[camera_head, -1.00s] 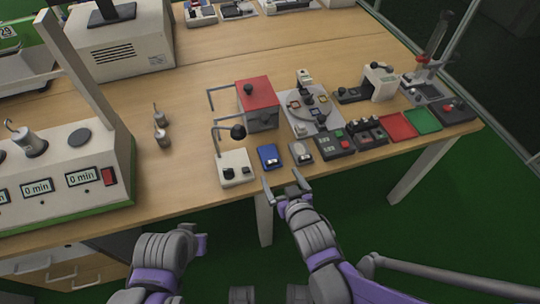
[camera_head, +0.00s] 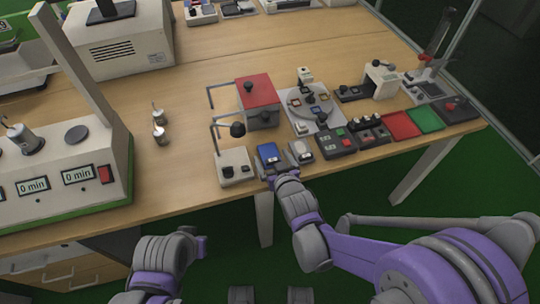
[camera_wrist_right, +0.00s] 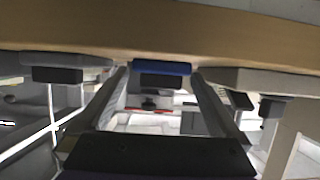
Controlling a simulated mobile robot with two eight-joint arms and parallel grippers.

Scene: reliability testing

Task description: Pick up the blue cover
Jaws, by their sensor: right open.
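The blue cover (camera_head: 268,152) sits on a small device near the front edge of the wooden table. My right gripper (camera_head: 278,164) is open at the front of it. In the right wrist view the blue cover (camera_wrist_right: 161,68) shows between the tips of the two spread fingers (camera_wrist_right: 160,80). I cannot tell whether the fingers touch it. My left gripper (camera_head: 201,245) is low at the left, in front of the table and away from the cover; its jaws are not clear.
A white box with a black knob (camera_head: 234,166) stands left of the cover, and a grey device (camera_head: 300,152) stands close on its right. A red-topped box (camera_head: 258,92) is behind. Bare table (camera_head: 180,180) lies to the left.

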